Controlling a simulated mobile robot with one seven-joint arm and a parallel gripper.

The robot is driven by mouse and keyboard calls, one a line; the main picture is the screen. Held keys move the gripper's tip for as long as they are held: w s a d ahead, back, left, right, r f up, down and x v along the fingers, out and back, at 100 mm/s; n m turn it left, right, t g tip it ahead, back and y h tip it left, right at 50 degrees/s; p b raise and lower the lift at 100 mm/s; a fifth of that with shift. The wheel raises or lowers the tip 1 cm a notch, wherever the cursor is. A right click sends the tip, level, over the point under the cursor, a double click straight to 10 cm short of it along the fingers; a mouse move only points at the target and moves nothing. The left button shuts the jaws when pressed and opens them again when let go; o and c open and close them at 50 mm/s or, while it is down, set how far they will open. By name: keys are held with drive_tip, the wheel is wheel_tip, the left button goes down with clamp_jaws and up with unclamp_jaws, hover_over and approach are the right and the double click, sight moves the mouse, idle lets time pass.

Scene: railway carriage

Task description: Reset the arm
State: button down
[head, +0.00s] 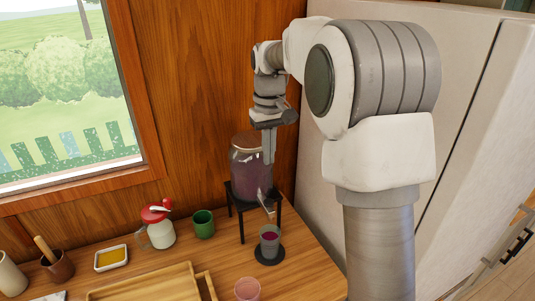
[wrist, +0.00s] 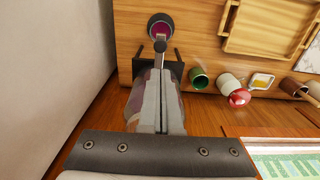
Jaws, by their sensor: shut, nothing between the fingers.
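My arm reaches over the counter from the right in the head view. My gripper (head: 269,148) points down in front of a large glass jar (head: 248,176) with a brown lid and dark purple contents. The jar stands on a black stand (head: 239,214). My gripper's fingers (wrist: 160,105) are together in the wrist view, with nothing between them. They hide part of the jar and its tap. A glass with purple liquid (head: 270,240) stands on a dark round coaster (head: 269,257) below the tap (head: 265,203), apart from my gripper.
A green cup (head: 203,224), a red-lidded white jar (head: 159,230), a yellow dish (head: 111,258), a brown pot (head: 57,265) and a wooden tray (head: 148,284) are left of the stand. A pinkish glass (head: 247,289) is at the front. A pale cabinet (head: 480,180) bounds the right.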

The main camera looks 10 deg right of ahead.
drive_tip(key=s+r+m+t, duration=0.1)
drive_tip(key=s+r+t, duration=0.15)
drive_tip(key=s, duration=0.75)
drive_tip(key=s+r+t, duration=0.1)
drive_tip(key=s+r, duration=0.3)
drive_tip(key=s, duration=0.6)
drive_tip(key=s+f+m+t, duration=0.1)
drive_tip(key=s+f+t, duration=0.1)
drive_tip(key=s, duration=0.6)
drive_tip(key=shift+s+a+f, duration=0.15)
drive_tip(key=shift+a+f, duration=0.1)
drive_tip(key=shift+f, duration=0.6)
